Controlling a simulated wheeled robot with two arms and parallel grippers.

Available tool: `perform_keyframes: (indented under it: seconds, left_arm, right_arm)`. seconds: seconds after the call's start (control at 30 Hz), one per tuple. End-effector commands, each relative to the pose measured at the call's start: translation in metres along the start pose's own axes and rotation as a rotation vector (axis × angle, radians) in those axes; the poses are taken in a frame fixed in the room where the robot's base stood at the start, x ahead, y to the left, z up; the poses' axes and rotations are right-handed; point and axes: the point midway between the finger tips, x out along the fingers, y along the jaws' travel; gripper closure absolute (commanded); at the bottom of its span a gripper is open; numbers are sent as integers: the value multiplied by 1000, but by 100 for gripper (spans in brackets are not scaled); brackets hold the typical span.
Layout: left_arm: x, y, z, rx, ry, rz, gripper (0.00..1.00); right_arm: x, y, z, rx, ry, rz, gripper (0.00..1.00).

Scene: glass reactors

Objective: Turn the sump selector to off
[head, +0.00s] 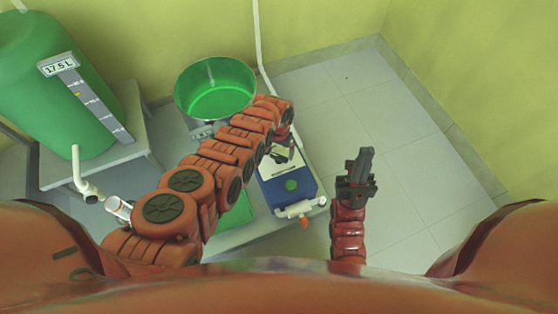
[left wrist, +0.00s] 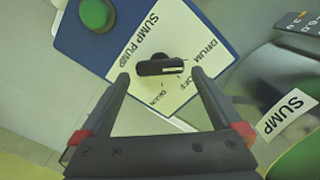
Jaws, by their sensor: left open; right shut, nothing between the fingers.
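The sump selector (left wrist: 160,67) is a black bar knob on the white face of the blue sump pump box (left wrist: 215,22). Its white pointer line lies to the right in the left wrist view, near the DRUM and OFF labels; I cannot tell exactly which mark it meets. My left gripper (left wrist: 161,76) is open, its fingertips on either side of the knob; contact is not clear. In the head view my left gripper (head: 283,152) is over the blue box (head: 308,188), partly hiding the knob. My right gripper (head: 363,160) is shut and empty, right of the box.
A green button (left wrist: 96,14) is on the same box. A green-lined round basin (head: 215,92) stands behind it, and a large green tank (head: 50,80) with a level scale is at the left. A white pipe (head: 295,210) crosses the box's front. Tiled floor is free at the right.

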Motion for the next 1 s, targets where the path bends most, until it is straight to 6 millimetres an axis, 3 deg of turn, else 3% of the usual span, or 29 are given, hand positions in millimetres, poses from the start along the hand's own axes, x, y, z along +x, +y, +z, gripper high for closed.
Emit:
perform_keyframes:
  seconds: [0.03, 0.2, 0.63, 1.0]
  left_arm:
    - [16, 0, 0, 1, 1, 0, 0]
    - [31, 1, -1, 1, 2, 1, 0]
    - [34, 0, -1, 0, 3, 0, 0]
    - [34, 0, -1, 0, 3, 0, 66]
  right_arm:
    - [-15, -1, 3, 0, 0, 0, 100]
    - [-28, -1, 2, -6, 15, -22, 100]
    - [-30, -1, 1, -9, 22, -29, 100]
    - [-30, -1, 1, -9, 23, -29, 100]
